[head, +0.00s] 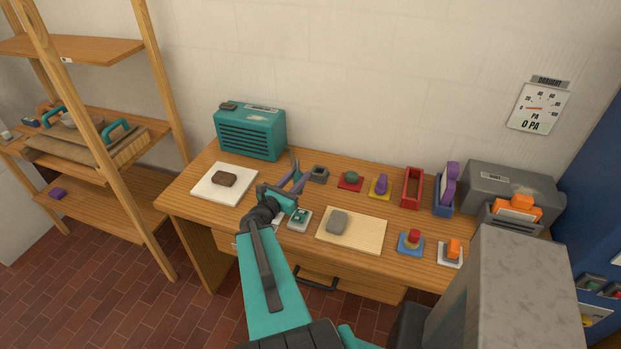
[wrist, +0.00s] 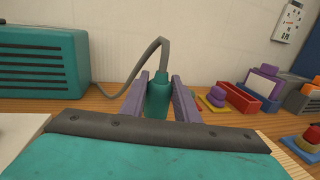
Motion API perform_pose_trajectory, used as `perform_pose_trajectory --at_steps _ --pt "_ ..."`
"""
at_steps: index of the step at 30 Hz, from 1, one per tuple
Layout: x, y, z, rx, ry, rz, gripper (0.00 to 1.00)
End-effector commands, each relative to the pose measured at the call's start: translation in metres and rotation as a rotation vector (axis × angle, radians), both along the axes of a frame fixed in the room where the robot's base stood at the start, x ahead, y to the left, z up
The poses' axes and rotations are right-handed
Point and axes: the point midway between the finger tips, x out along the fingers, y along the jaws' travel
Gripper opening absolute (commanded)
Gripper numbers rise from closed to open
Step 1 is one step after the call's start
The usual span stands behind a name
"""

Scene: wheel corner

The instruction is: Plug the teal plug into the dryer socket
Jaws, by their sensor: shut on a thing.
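The teal plug (wrist: 157,98) stands upright between the two purple fingers of my gripper (wrist: 160,80) in the wrist view, with my gripper shut on it. A grey cable (wrist: 160,50) rises from its top, bends over and runs down left toward the teal box. In the head view my gripper (head: 292,182) is over the back left part of the bench, and the plug is hard to make out there. A dark grey block with an opening (head: 319,174) sits just right of my fingers; I cannot tell whether it is the dryer socket.
The teal slatted box (head: 250,131) stands at the back left. A small plate with a teal piece (head: 299,219) and a pale board (head: 352,240) lie in front. Coloured holders (head: 412,188) stand right.

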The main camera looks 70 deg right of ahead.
Motion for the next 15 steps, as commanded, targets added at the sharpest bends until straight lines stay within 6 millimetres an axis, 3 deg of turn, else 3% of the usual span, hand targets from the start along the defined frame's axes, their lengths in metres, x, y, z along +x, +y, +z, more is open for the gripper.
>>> perform_pose_trajectory --at_steps 3,15 --pt "0.033 0.016 0.001 -0.008 0.0 0.042 0.05" --pt "0.132 0.08 0.008 -0.022 -0.003 0.173 0.05"
